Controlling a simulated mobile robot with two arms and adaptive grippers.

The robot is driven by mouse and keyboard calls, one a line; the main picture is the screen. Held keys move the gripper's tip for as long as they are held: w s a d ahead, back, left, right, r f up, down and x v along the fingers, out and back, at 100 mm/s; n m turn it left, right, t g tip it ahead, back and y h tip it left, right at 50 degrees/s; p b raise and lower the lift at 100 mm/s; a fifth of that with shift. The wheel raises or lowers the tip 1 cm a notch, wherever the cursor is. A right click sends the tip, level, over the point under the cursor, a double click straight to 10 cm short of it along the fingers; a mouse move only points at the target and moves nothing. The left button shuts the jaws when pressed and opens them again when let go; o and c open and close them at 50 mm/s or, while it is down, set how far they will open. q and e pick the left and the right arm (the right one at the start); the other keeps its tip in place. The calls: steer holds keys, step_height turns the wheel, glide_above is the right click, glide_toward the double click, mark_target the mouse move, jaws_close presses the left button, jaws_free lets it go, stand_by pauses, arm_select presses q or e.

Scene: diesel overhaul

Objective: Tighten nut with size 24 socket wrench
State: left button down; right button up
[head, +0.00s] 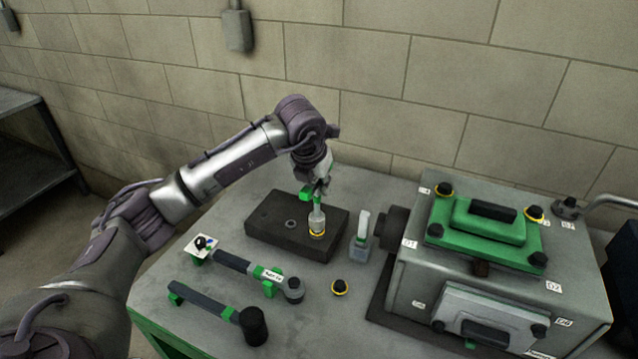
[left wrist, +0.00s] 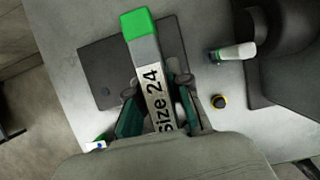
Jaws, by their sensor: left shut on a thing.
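My left gripper (head: 318,183) is shut on the size 24 socket wrench (left wrist: 155,85); its "Size 24" label and green end show in the left wrist view. In the head view a silver socket (head: 317,219) with a yellow ring at its bottom is below the gripper, at the dark block (head: 265,222). I cannot tell whether it touches the block. More such nuts (head: 444,189) (head: 533,213) sit on the green cover (head: 465,241).
Another labelled wrench (head: 235,263) and a dark-headed tool (head: 205,303) rest on green holders at the front left. A small clear bottle (head: 362,238) stands right of the block. The grey engine housing (head: 408,283) fills the right. A block wall is behind.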

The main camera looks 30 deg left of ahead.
arm_select(q)
steer(key=shift+w, duration=0.1)
steer(key=shift+f+b, duration=0.1)
steer(key=shift+b, duration=0.2)
steer(key=shift+f+b, duration=0.65)
steer(key=shift+f, duration=0.1)
steer(key=shift+m+h+b, duration=0.3)
steer(key=shift+m+b, duration=0.05)
steer(key=shift+m, duration=1.05)
steer(key=m+h, duration=0.1)
steer(key=m, duration=0.2)
steer(key=shift+d+h+b, duration=0.15)
steer(key=shift+h+b, duration=0.15)
steer(key=shift+b, duration=0.05)
steer(key=m+g+h, duration=0.1)
steer(key=m, duration=0.2)
steer(key=shift+s+d, duration=0.1)
steer(key=shift+s, duration=0.1)
steer(key=m, duration=0.2)
steer(key=m+g+h, duration=0.1)
steer(key=m, duration=0.1)
steer(key=m+g, duration=0.1)
steer(key=m, duration=0.2)
steer(key=shift+s+d, duration=0.25)
steer(key=shift+d, duration=0.1)
steer(key=shift+m+g+h, duration=0.3)
steer(key=shift+m, duration=0.1)
